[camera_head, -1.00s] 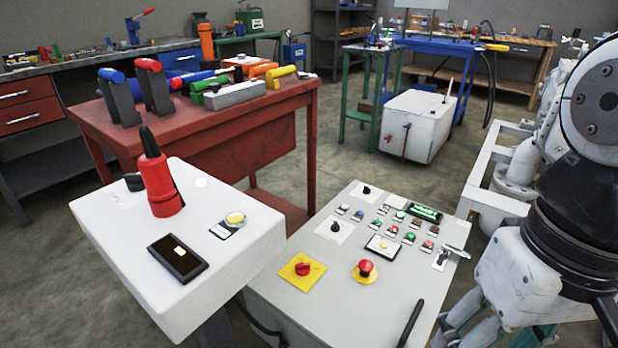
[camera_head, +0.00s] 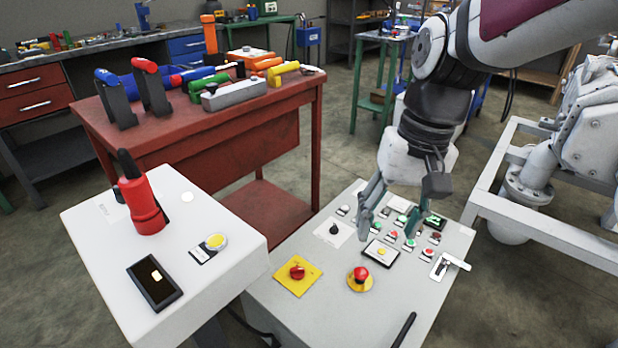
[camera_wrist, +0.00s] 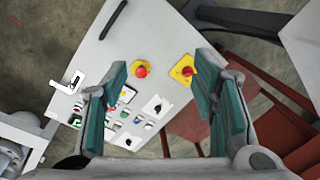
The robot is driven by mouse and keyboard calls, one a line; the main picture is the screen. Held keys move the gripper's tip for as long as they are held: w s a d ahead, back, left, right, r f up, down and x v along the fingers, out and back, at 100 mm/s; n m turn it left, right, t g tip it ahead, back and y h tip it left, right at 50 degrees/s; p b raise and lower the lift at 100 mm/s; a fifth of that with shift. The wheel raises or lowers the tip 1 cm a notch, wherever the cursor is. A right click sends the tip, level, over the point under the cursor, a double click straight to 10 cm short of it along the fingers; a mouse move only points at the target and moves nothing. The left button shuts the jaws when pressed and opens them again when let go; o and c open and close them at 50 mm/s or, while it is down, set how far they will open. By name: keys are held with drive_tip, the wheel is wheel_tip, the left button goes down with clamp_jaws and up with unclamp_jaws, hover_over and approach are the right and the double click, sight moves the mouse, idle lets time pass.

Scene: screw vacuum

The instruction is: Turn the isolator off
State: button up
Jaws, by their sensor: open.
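The isolator looks to be the red rotary knob (camera_head: 297,271) on a yellow square plate, on the grey control panel's top (camera_head: 300,320). In the wrist view the knob (camera_wrist: 187,71) lies just left of the right finger's tip. A red mushroom button (camera_head: 361,274) on a round yellow base sits to its right; it shows in the wrist view (camera_wrist: 141,72) between the fingers. My gripper (camera_head: 388,232) is open and empty, pointing down above the rows of coloured buttons behind both, apart from the knob. Which way the knob is turned is hard to tell.
A white box (camera_head: 95,240) with a red-and-black upright handle (camera_head: 143,205) stands left of the panel. A lever (camera_head: 452,262) is on the panel's right side and a black handle (camera_head: 404,330) at its front. A red table (camera_head: 240,130) with tools stands behind.

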drive_tip(key=w+a+f+p, duration=0.1)
drive_tip(key=w+a+f, duration=0.2)
drive_tip(key=w+a, duration=0.15)
drive_tip(key=n+h+p, duration=0.1)
drive_tip(key=h+p, duration=0.1)
drive_tip(key=p, duration=0.3)
hover_over(297, 268)
wheel_tip(297, 268, down, 17)
wheel_tip(297, 268, down, 14)
drive_tip(key=b, duration=0.4)
drive_tip(key=c, duration=1.2)
